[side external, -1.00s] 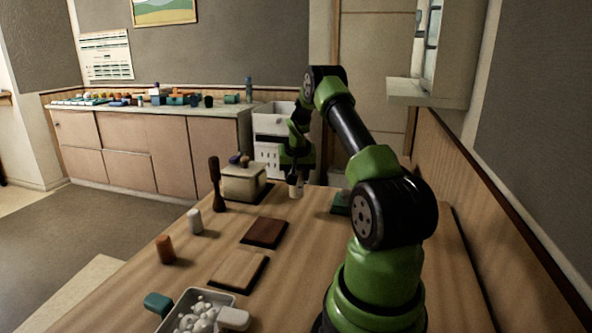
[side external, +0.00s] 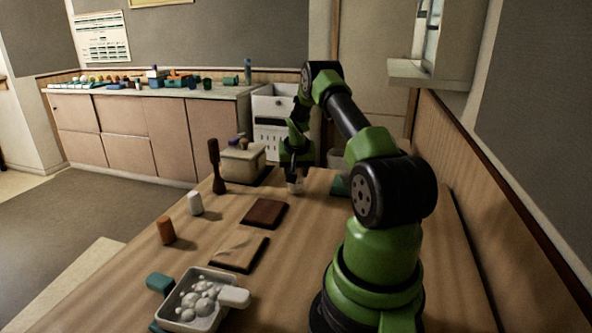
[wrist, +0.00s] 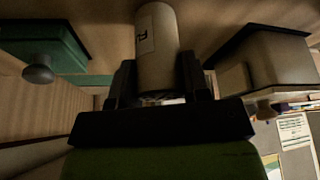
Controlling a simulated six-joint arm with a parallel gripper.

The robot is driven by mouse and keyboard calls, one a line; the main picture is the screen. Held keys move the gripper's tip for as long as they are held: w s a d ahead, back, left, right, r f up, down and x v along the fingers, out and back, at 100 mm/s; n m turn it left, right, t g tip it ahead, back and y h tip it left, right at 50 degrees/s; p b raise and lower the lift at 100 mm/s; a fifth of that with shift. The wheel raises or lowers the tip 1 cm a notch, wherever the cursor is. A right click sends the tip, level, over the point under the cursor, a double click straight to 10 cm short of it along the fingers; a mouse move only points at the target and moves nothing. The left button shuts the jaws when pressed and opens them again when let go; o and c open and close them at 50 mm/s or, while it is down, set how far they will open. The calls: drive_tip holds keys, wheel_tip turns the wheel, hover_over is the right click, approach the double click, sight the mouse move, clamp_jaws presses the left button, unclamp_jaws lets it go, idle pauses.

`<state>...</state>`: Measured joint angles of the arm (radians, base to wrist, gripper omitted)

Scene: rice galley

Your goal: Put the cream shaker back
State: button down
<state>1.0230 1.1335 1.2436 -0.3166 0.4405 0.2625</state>
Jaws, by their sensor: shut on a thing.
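My gripper (side external: 295,170) is shut on the cream shaker (side external: 295,187), a pale cylinder. It points down over the far part of the table. In the wrist view the shaker (wrist: 158,50) sits between the two dark fingers, with a small lettered label on its side. The shaker looks upright, low at the table top; I cannot tell whether its base touches the wood. Another pale cylinder (side external: 194,203) stands on the table at the left, apart from my gripper.
A cream box (side external: 243,165) and a dark pestle-like tool (side external: 215,165) stand left of my gripper; a green box (side external: 340,185) is at the right. Nearer are an orange cylinder (side external: 166,230), a dark brown block (side external: 265,213), a lighter board (side external: 238,250) and a tray (side external: 222,303) of white balls.

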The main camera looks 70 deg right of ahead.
drive_tip(key=shift+f, duration=0.5)
drive_tip(key=c, duration=0.5)
unclamp_jaws()
drive_tip(key=v, duration=1)
